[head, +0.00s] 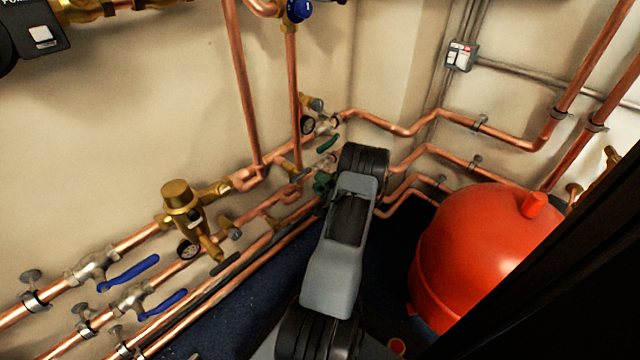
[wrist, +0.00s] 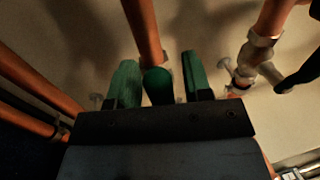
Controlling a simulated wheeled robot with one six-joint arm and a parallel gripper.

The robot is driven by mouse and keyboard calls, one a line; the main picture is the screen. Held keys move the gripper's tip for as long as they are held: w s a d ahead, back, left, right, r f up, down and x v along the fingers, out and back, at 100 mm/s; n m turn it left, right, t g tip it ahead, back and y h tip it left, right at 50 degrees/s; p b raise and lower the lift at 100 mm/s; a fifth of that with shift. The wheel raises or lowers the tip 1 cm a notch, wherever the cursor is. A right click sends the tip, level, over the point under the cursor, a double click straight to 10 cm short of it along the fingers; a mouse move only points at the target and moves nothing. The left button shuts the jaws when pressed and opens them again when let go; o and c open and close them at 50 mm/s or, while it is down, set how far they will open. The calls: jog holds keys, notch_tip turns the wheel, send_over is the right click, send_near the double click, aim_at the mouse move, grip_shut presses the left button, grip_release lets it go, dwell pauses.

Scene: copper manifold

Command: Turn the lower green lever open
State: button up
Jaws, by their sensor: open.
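My gripper (wrist: 160,72) shows in the wrist view with its two green fingers apart. The rounded end of a green lever (wrist: 157,88) sits between the fingers, with a gap to each, most clearly on the right. This looks like the lower green lever; I cannot tell whether the fingers touch it. In the head view my arm hides most of this spot, and only a bit of dark green (head: 321,183) shows left of my wrist. The upper green lever (head: 327,143) is just above it on its valve. A dark lever (wrist: 300,76) shows at right in the wrist view.
Copper pipes (head: 250,80) run along the wall and round the corner. Blue levers (head: 128,273) and a brass valve (head: 183,205) are at left. A red tank (head: 480,250) stands close to the right of my arm. A dark panel (head: 560,280) fills the lower right.

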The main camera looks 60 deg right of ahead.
jog(key=p+v, duration=0.3)
jog(key=v, duration=1)
jog(key=shift+s+p, duration=0.4)
jog(key=shift+a, duration=0.1)
